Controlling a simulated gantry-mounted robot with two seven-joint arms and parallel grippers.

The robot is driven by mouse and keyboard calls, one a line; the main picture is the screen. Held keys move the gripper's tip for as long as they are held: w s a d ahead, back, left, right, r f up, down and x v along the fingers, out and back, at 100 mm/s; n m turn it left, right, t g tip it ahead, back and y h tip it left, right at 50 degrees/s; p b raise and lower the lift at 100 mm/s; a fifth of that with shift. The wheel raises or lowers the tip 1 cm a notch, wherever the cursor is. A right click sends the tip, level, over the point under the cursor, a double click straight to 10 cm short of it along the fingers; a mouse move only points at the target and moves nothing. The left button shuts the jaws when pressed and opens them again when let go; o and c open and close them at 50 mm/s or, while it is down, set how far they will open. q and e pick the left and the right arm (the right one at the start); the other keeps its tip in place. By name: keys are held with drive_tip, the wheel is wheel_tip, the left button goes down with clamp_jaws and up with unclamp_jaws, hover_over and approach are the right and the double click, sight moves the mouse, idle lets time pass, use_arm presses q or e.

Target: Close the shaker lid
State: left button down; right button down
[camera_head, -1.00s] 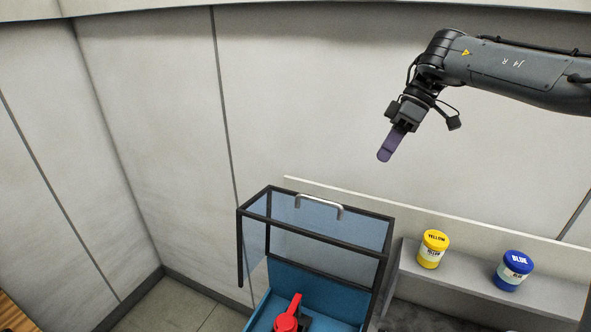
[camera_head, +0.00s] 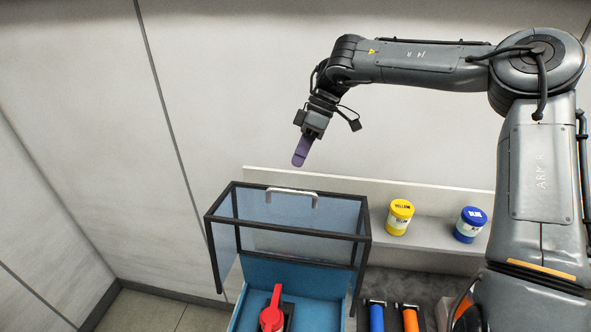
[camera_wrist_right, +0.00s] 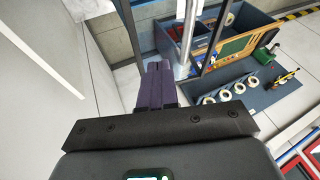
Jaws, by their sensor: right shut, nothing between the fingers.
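The shaker is a blue box (camera_head: 262,272) with a clear, dark-framed lid (camera_head: 300,216) that stands raised. A light grey handle (camera_head: 291,195) sits on the lid's top edge. A red part (camera_head: 272,312) is inside the box. My right gripper (camera_head: 300,160) is shut and empty, in the air above and behind the lid, apart from the handle. Its purple fingers (camera_wrist_right: 158,88) lie together in the right wrist view, where the handle (camera_wrist_right: 187,30) shows close beyond them. My left gripper is not in view.
A yellow jar (camera_head: 400,217) and a blue jar (camera_head: 470,225) stand on a grey shelf (camera_head: 433,232) right of the box. Blue and orange cylinders (camera_head: 410,318) lie below. In the wrist view several white rings (camera_wrist_right: 225,96) sit on a dark surface. A wall is behind.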

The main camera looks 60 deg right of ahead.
sight(295, 198)
drive_tip(key=shift+s+a+f+p, duration=0.25)
drive_tip(key=shift+a+f+p, duration=0.15)
drive_tip(key=shift+a+f, duration=0.45)
drive_tip(key=shift+s+a+f+p, duration=0.2)
drive_tip(key=shift+a+f+p, duration=0.2)
drive_tip(key=shift+a, duration=0.75)
drive_tip(key=shift+a, duration=0.15)
